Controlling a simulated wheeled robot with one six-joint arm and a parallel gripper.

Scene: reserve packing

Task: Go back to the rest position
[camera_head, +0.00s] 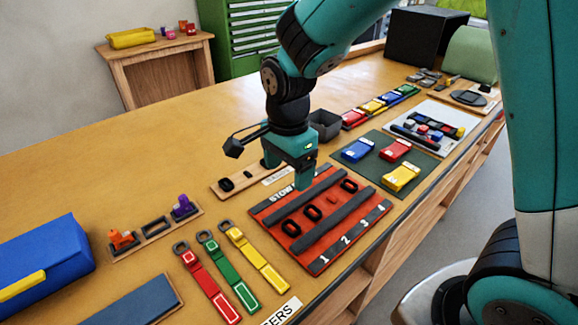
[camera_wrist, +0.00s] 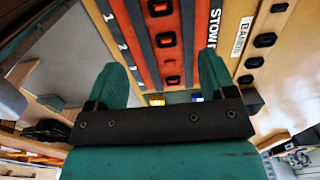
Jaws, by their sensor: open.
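My gripper (camera_head: 304,182) hangs from my teal arm, above the far-left edge of a red stow board (camera_head: 264,209). In the wrist view its two teal fingers (camera_wrist: 162,78) stand wide apart with nothing between them. The board has dark strips across it, several black oval pieces lying on it and the numbers 1 to 4 along its near edge. The board (camera_wrist: 172,68) also shows beyond the fingers in the wrist view. Part of its far side is hidden by the gripper.
Red, green and yellow straps (camera_head: 222,272) lie left of the board. A blue case (camera_head: 45,262) is at the far left. A dark green mat (camera_head: 378,178) with coloured blocks lies to the right. A wooden strip (camera_head: 226,187) with black pieces lies behind the gripper.

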